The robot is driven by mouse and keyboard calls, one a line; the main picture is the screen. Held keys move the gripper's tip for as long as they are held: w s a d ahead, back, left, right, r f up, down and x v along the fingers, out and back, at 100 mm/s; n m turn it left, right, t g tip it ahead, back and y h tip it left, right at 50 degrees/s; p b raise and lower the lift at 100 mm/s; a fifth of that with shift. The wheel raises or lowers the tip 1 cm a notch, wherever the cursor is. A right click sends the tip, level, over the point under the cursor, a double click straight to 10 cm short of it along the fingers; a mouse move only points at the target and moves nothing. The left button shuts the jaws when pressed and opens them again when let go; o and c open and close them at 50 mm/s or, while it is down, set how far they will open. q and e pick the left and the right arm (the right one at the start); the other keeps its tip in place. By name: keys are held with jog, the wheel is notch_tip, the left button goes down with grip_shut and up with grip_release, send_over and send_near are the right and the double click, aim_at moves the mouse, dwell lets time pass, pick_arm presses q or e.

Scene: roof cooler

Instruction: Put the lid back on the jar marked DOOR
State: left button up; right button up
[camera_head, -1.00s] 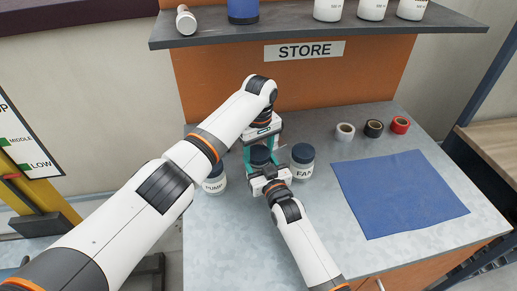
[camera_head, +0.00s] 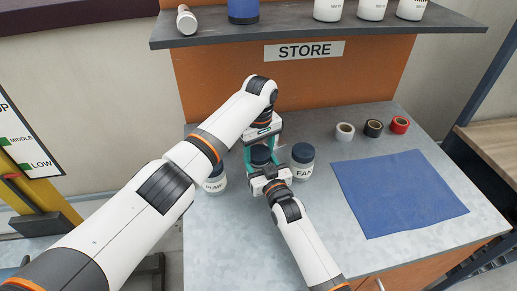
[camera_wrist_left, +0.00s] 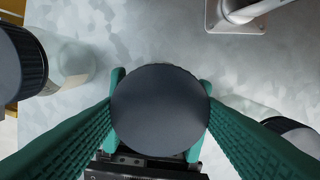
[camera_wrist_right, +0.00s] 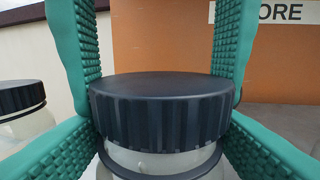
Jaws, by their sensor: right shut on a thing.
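A jar (camera_wrist_right: 155,163) with a dark ribbed lid (camera_wrist_right: 160,112) stands between the other two jars; its label is hidden. The lid sits level on the jar's top, with a dark ring below it. From above, the lid (camera_wrist_left: 160,110) is a plain dark disc. My left gripper (camera_head: 261,152) points down from above, open, its green fingers on either side of the lid with little clearance. My right gripper (camera_head: 262,170) reaches in from the front, shut on the jar below the lid.
The PUMP jar (camera_head: 214,184) stands close on the left and the FAN jar (camera_head: 303,170) close on the right. Tape rolls (camera_head: 374,128) and a blue mat (camera_head: 400,192) lie to the right. A shelf (camera_head: 300,32) with jars overhangs the back. The counter front is clear.

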pick_arm(q)
jog(key=shift+s+f, duration=0.25)
jog(key=shift+f, duration=0.4)
pick_arm(e)
jog(key=shift+a+r, duration=0.2)
jog(key=shift+r, duration=0.2)
pick_arm(q)
jog(key=shift+w+d+r, duration=0.1)
jog(key=shift+w+r, duration=0.05)
jog(key=shift+r, duration=0.65)
jog(key=shift+w+d+r, duration=0.1)
jog(key=shift+r, duration=0.65)
pick_arm(e)
jog(key=shift+w+d+f, duration=0.2)
jog(key=shift+w+f, duration=0.05)
pick_arm(q)
jog(key=shift+s+a+r, duration=0.1)
jog(key=shift+a+r, duration=0.05)
jog(key=shift+r, duration=0.45)
pick_arm(e)
jog(key=shift+s, duration=0.15)
pick_arm(q)
jog(key=c, duration=1.2)
pick_arm(e)
jog(key=shift+f, duration=0.15)
pick_arm(q)
jog(key=shift+o, duration=0.2)
jog(key=shift+f, duration=0.15)
jog(key=shift+f, duration=0.65)
jog(key=shift+r, duration=0.1)
